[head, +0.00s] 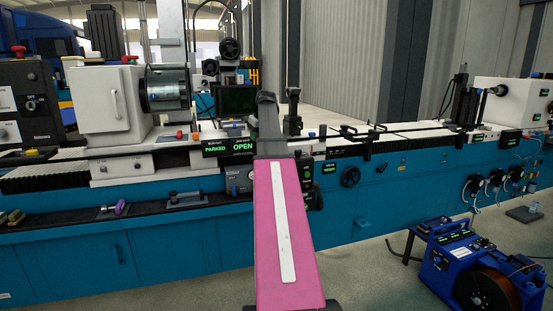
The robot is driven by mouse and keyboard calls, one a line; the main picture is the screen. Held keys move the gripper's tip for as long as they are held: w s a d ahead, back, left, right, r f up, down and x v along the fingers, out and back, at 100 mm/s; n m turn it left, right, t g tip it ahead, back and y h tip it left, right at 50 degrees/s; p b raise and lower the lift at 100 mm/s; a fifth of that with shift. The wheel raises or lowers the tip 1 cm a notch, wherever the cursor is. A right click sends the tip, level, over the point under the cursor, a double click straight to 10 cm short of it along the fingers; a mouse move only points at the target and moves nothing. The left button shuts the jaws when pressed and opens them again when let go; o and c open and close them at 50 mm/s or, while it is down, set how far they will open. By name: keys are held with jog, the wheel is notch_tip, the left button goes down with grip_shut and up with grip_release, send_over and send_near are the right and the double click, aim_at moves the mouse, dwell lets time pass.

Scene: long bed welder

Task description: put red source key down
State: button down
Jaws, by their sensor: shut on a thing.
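My arm rises from the bottom middle of the head view, in front of the welder bed. Its far end stops in front of the small dark screen. My gripper's fingers do not show; they are hidden behind or beyond my arm. I cannot pick out the red source key for sure. A small red item (179,135) lies on a grey block on the machine's bed at left of centre, but it is too small to name. Lit panels beside my arm read PARKED (216,148) and OPEN (243,147).
The long blue welder bed (350,208) runs across the view. A white headstock (107,99) stands at left and a white tailstock box (512,101) at right. A blue wire feeder (452,265) stands lower right.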

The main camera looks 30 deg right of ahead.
jog(key=d+f, duration=0.2)
jog(key=d, duration=0.1)
jog(key=d+f, duration=0.2)
jog(key=d, duration=0.2)
jog(key=d+f, duration=0.2)
jog(key=d, duration=0.1)
jog(key=shift+d+f, duration=0.2)
jog(key=shift+d, duration=0.1)
jog(key=shift+f, duration=2.05)
jog(key=shift+f, duration=0.1)
jog(key=c, duration=0.9)
grip_release()
